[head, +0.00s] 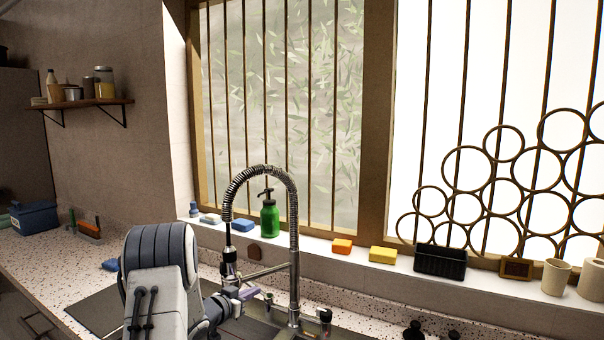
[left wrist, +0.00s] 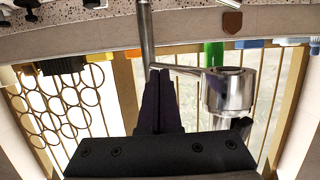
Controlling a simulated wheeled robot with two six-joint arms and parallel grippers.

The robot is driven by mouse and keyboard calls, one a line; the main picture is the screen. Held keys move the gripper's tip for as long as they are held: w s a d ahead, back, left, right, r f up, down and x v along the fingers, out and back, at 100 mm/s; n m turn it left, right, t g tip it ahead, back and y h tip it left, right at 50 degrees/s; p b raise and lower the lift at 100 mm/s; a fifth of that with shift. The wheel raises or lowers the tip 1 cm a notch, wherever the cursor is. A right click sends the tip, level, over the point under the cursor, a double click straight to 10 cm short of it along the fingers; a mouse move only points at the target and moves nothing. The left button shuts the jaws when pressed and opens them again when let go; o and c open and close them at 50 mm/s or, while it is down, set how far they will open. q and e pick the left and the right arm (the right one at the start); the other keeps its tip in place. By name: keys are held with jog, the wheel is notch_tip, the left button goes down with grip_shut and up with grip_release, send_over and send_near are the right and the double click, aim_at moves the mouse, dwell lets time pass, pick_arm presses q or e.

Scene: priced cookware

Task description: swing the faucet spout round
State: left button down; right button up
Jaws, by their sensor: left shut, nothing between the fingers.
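The faucet (head: 294,250) has a tall chrome post and a coiled spring hose (head: 262,170) arching left and down to the spray head (head: 229,262). A side bar (head: 265,271) joins the post to the spray head. My left gripper (head: 248,294) is shut and empty, low beside the spray head and left of the post. In the left wrist view, its closed fingertips (left wrist: 159,73) overlap the side bar between the post (left wrist: 146,35) and the spray head holder (left wrist: 229,91); I cannot tell if they touch. My right gripper is out of view.
The sink (head: 245,328) lies below the faucet, partly hidden by my left arm. A green soap bottle (head: 269,218), sponges (head: 382,255) and a black basket (head: 440,261) line the window sill behind. Small black objects (head: 414,330) stand on the counter at right.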

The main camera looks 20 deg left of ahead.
pick_arm(q)
jog(key=p+v, duration=0.1)
jog(key=v, duration=0.6)
jog(key=shift+s, duration=0.15)
